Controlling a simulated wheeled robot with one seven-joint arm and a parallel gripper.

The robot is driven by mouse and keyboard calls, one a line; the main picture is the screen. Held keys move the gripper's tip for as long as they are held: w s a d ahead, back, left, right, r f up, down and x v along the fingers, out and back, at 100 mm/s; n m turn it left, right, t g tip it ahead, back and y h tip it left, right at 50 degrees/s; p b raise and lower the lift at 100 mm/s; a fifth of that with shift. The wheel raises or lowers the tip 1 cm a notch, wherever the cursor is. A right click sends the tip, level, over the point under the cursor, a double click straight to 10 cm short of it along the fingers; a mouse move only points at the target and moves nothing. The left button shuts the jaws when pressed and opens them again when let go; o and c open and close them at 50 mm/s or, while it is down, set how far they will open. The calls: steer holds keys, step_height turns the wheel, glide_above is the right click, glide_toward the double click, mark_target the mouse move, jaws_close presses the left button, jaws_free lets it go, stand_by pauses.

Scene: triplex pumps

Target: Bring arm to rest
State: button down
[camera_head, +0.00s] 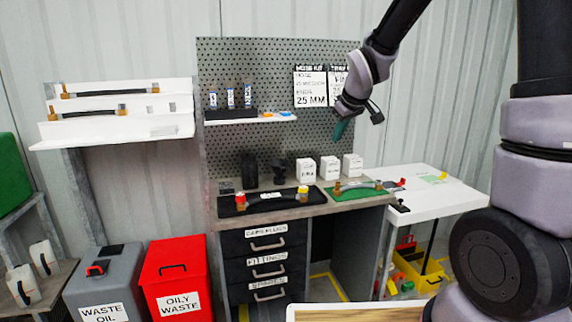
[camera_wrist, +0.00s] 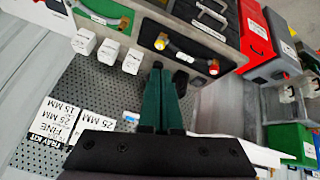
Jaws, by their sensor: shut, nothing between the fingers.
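My arm comes in from the upper right in the head view, bent at the elbow. My gripper (camera_head: 340,130) hangs in the air in front of the pegboard, above the back of the workbench (camera_head: 318,207). In the wrist view my gripper's green fingers (camera_wrist: 160,72) are together at the tips, with nothing between them. The fingers touch nothing that I can see.
White boxes (camera_head: 330,168) stand at the bench's back. A green mat (camera_head: 345,196) holds another hose. A white shelf (camera_head: 120,125) with hoses is at left. A red oily waste bin (camera_head: 175,262) and grey waste oil bin (camera_head: 105,280) stand on the floor. A white table (camera_head: 440,200) is right.

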steer(key=s+d+r+m, duration=0.3)
steer(key=s+d+r, duration=0.15)
steer(key=s, duration=0.25)
steer(key=s+d+r+m, duration=0.3)
steer(key=s+d+r, duration=0.1)
steer(key=s+r, duration=0.15)
steer(key=s+d+r+m, duration=0.1)
steer(key=s+m, duration=0.4)
steer(key=s, duration=0.8)
steer(key=shift+s+r, duration=0.15)
steer(key=shift+r, duration=0.3)
steer(key=shift+d, duration=0.1)
